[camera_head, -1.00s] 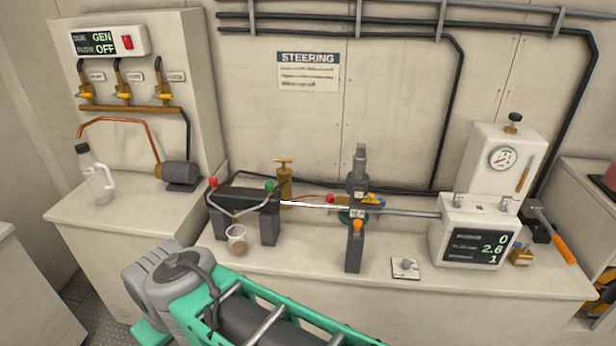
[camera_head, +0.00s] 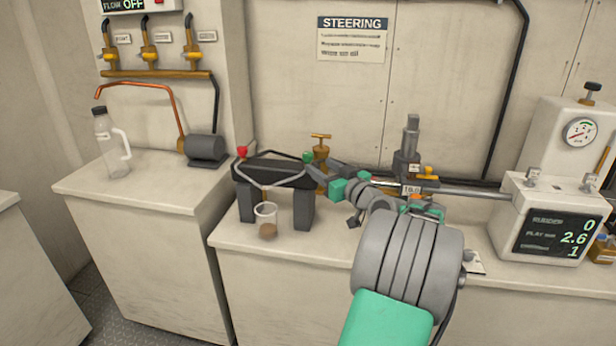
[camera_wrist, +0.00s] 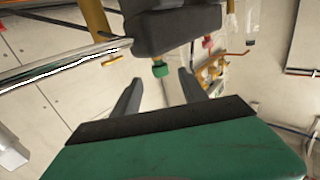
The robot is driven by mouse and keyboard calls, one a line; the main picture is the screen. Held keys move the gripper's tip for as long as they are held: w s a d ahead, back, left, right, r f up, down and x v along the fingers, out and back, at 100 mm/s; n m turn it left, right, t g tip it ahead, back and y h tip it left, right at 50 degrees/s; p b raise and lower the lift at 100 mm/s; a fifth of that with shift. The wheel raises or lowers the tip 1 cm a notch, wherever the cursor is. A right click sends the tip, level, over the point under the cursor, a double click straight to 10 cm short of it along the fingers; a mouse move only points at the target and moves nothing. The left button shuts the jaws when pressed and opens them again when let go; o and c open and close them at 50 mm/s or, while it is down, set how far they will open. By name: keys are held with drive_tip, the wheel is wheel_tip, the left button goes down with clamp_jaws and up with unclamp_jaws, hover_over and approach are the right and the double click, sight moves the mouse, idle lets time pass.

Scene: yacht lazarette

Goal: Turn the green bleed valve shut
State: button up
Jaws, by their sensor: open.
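The green bleed valve (camera_head: 307,157) is a small green knob at the right end of the dark block on the two-legged stand (camera_head: 272,172). In the wrist view the green knob (camera_wrist: 160,69) shows below the dark block (camera_wrist: 172,28), ahead of my gripper and between the lines of its two fingers. My gripper (camera_wrist: 158,92) is open and empty, with its fingers apart from the knob. In the head view my gripper (camera_head: 333,170) is just right of the knob, partly hidden by my wrist. A red knob (camera_head: 242,152) sits at the block's left end.
A clear cup (camera_head: 266,219) with brown liquid hangs or stands before the stand. A brass fitting (camera_head: 320,150) rises behind the green knob. A metal rod (camera_head: 465,191) runs right to the display box (camera_head: 545,225). A clear bottle (camera_head: 111,145) stands on the left counter.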

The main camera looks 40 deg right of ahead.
sight(311, 158)
drive_tip(key=w, duration=0.5)
drive_tip(key=w+d+p, duration=0.1)
drive_tip(key=w, duration=0.1)
drive_tip(key=shift+w+r, duration=0.2)
drive_tip(key=shift+w, duration=0.1)
clamp_jaws()
